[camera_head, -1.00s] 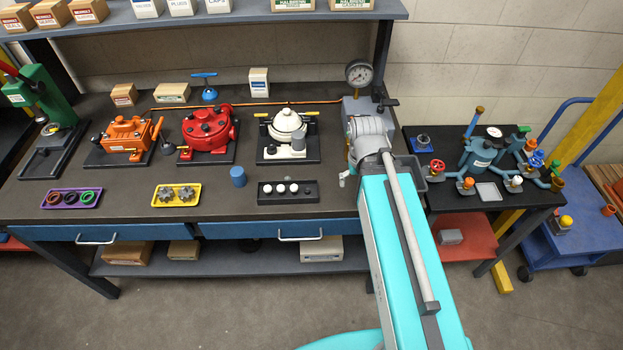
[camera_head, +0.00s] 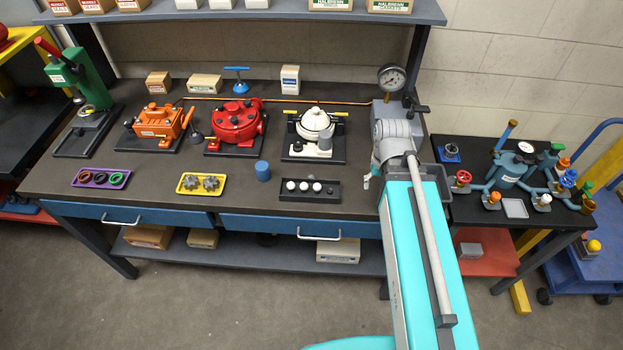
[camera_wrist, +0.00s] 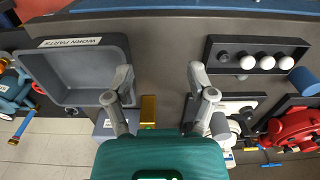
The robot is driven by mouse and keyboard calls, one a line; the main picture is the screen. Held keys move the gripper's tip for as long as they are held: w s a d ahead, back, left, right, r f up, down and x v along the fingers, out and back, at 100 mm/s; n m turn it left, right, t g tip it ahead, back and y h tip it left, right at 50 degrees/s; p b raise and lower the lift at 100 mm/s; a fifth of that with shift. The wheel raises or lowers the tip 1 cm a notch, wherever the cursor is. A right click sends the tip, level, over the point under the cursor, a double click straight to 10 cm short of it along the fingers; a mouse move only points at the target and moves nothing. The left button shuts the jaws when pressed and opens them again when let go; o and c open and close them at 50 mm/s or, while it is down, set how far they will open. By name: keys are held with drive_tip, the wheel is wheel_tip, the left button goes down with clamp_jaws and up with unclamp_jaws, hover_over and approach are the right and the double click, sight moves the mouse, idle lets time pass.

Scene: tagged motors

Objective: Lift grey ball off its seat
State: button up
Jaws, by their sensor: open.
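The white pump (camera_head: 316,121) stands on a black base on the bench, left of my arm. A small grey rounded top (camera_head: 324,142) shows on its front white cup; it is too small to tell for certain as the grey ball. In the wrist view, the white pump (camera_wrist: 236,106) is partly hidden behind the right finger. My gripper (camera_wrist: 161,73) is open and empty above the bench, to one side of the pump and tray.
A grey worn-parts bin (camera_wrist: 75,100) lies on the other side of my gripper in the wrist view. A blue cylinder (camera_head: 262,171) stands left of the black tray. A red pump (camera_head: 235,122) and a pressure gauge (camera_head: 391,78) flank the white pump.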

drive_tip(key=w+a+n+y, duration=0.1)
drive_tip(key=w+a, duration=1.2)
drive_tip(key=a, duration=0.3)
drive_tip(key=shift+w+f+n+y, duration=0.15)
drive_tip(key=shift+w+n+y, duration=0.1)
drive_tip(key=shift+n+y, duration=0.15)
drive_tip(key=shift+f+b, duration=0.15)
drive_tip(key=shift+b, duration=0.25)
drive_tip(key=b, duration=0.8)
hover_over(312, 176)
drive_tip(key=d, duration=0.1)
wheel_tip(312, 176, down, 8)
drive_tip(key=shift+s+r, duration=0.1)
drive_tip(key=shift+f, duration=0.25)
drive_tip(key=shift+a+f+b, duration=0.2)
drive_tip(key=shift+f+b, duration=0.65)
drive_tip(key=shift+b, duration=0.05)
drive_tip(key=shift+a+f+b, duration=0.15)
drive_tip(key=shift+f+b, duration=0.7)
drive_tip(key=shift+b, duration=0.05)
drive_tip(key=shift+a+f+b, duration=0.2)
drive_tip(key=shift+f+b, duration=0.65)
drive_tip(key=shift+b, duration=0.05)
